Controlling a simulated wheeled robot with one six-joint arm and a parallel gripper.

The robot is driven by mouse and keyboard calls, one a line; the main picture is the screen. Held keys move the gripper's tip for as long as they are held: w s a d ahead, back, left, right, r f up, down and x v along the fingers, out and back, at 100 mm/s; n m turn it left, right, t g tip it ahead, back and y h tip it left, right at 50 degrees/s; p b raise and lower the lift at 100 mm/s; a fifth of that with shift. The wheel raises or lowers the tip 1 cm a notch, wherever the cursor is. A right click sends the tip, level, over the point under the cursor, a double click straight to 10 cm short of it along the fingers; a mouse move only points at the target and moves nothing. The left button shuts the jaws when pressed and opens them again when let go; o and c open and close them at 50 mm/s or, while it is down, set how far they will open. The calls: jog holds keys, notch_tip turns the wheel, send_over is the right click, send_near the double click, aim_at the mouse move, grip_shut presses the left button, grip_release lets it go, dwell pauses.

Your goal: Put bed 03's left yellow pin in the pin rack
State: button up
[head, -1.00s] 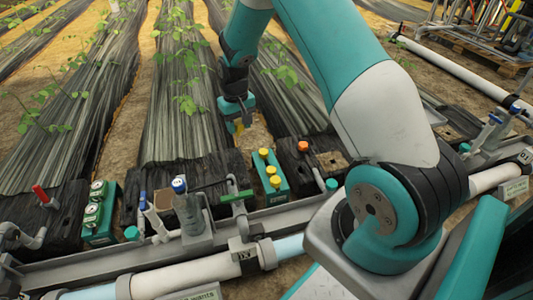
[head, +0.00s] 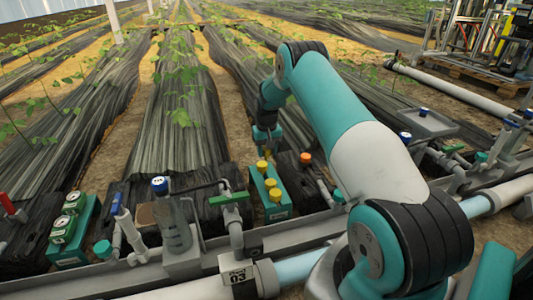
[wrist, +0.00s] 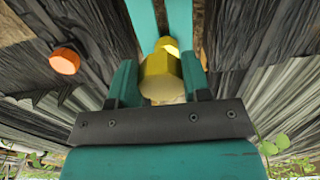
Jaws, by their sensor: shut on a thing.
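My gripper (head: 267,138) is shut on a yellow pin (wrist: 160,80), whose broad yellow head shows between the fingers in the wrist view. A narrow green rack (head: 283,207), which looks like the pin rack, stands right of the bed 03 label (head: 238,277). Three yellow caps (head: 270,184) stand in a row on it. My gripper is over or just behind the rack's far end. In the wrist view another yellow cap (wrist: 166,43) shows just beyond the held pin. I cannot tell whether they touch.
An orange cap (head: 305,158) stands on a black block right of the rack. Pipes run along the front.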

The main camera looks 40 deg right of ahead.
aim_at(267, 155)
jog(key=shift+f+b, duration=3.8)
jog(key=shift+f, duration=1.15)
jog(key=shift+s+a+p, duration=0.15)
jog(key=shift+p, duration=0.4)
jog(key=shift+f, duration=0.2)
jog(key=shift+f+b, duration=0.3)
jog(key=shift+f, duration=0.3)
jog(key=o, duration=1)
jog(key=shift+r, duration=0.15)
notch_tip(267, 155, up, 8)
jog(key=p, duration=0.7)
